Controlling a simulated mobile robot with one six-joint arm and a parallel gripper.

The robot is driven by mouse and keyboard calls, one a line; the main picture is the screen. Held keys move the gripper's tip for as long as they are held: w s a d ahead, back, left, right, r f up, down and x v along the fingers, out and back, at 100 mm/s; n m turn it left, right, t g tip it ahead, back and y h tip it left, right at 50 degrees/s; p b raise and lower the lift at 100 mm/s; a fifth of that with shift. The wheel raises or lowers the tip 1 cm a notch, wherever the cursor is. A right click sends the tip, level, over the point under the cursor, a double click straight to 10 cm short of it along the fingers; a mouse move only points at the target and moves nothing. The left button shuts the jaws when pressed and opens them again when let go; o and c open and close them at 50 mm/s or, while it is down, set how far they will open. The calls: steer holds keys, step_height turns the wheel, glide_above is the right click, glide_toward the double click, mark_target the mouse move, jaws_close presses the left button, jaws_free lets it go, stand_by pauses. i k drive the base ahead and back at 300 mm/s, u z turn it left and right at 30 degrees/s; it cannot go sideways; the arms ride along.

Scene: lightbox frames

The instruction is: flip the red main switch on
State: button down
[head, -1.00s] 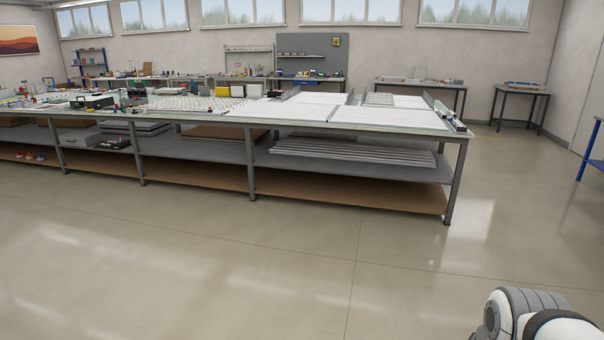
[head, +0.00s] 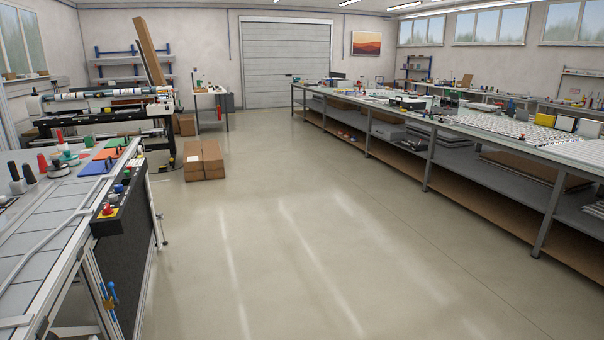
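A dark control box (head: 122,207) is fixed at the right end of the workbench on the left in the head view. It carries a red knob on a yellow base (head: 107,210), a green knob (head: 126,173) and other small coloured controls. I cannot tell which of these, if any, is the red main switch, nor its position. My gripper is not in view.
The near workbench (head: 40,247) fills the left side, with a blue-handled clamp (head: 108,295) at its front. A long table (head: 440,128) runs along the right. Cardboard boxes (head: 204,160) stand on the floor beyond. The floor between (head: 270,230) is clear.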

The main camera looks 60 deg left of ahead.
mark_target(107, 210)
steer(key=u, duration=3.2)
steer(key=i, duration=1.7)
steer(key=z, duration=0.05)
